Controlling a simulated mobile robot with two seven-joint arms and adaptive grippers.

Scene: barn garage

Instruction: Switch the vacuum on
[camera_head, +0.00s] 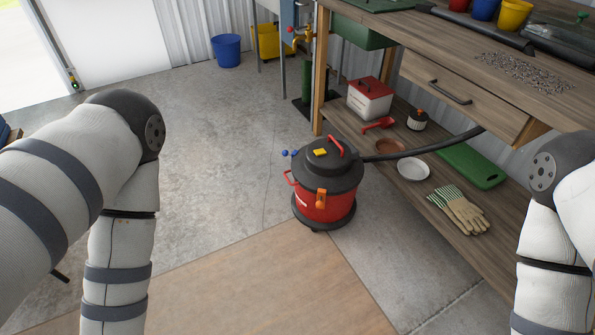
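A red and black canister vacuum (326,203) stands upright on the concrete floor, near the middle of the head view. Its black lid carries a yellow button or switch (320,152) and a red handle (336,146). An orange latch shows on its front. A black hose (425,149) runs from it to the right, under the bench. I cannot tell the switch's position. Both my arms are in view, left and right of the vacuum and apart from it. My grippers are outside the picture.
A wooden workbench (440,65) with a lower shelf stands on the right, close to the vacuum. The shelf holds work gloves (459,211), a white plate (413,168) and a red-and-white box (369,99). A blue bucket (227,51) stands behind.

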